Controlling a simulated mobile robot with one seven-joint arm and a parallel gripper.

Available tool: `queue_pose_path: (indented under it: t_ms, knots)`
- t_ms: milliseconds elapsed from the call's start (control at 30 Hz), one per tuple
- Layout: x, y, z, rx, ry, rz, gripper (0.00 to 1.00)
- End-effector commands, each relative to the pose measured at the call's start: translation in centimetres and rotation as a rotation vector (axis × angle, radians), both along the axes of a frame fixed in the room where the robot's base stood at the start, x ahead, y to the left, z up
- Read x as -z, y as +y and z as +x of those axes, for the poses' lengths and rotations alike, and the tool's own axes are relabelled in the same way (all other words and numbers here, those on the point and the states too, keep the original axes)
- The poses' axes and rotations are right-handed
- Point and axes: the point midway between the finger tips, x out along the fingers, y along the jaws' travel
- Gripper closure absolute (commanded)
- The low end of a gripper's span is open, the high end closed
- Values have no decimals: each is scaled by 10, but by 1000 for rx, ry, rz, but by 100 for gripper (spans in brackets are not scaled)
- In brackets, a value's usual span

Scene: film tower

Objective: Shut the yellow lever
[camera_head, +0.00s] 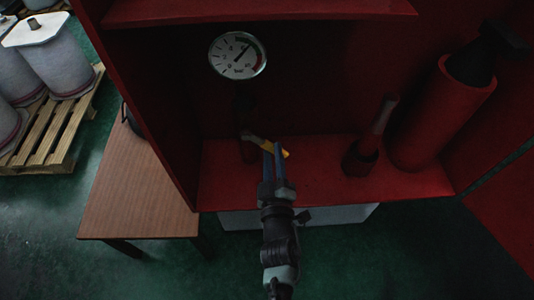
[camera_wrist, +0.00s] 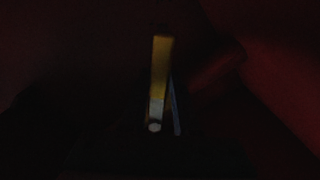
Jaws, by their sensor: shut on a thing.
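The yellow lever (camera_head: 284,153) shows in the head view under the gauge, on a dark fitting inside the red cabinet. It points to the right and slightly down, and part of it is hidden by my fingers. My gripper (camera_head: 274,150) reaches in from the front with its blue fingers at the lever, shut on it. In the wrist view the lever (camera_wrist: 160,70) stands upright in the picture, with a pale lower part and a round bolt head at its bottom. One finger (camera_wrist: 175,108) shows close along its right side. The wrist view is very dark.
A round gauge (camera_head: 237,56) is above the lever. A red cylinder (camera_head: 440,115) and a smaller red fitting (camera_head: 362,157) stand to the right on the red shelf (camera_head: 310,185). A wooden table (camera_head: 140,190) is left of the cabinet. Drums (camera_head: 55,55) stand on a pallet at far left.

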Motion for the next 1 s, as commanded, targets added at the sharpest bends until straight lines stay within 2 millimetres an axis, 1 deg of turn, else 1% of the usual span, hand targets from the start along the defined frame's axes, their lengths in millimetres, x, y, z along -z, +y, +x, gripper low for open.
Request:
queue_pose_path:
  t_ms: [33, 200, 600, 800, 1000]
  knots:
    - [-6, -3, 0, 1, 1, -47, 100]
    - [-17, -10, 0, 2, 1, -209, 100]
    - [-43, -21, 0, 2, 0, -561, 100]
    - [-53, -23, 0, 2, 0, -686, 100]
    - [-58, -23, 0, 2, 0, -763, 100]
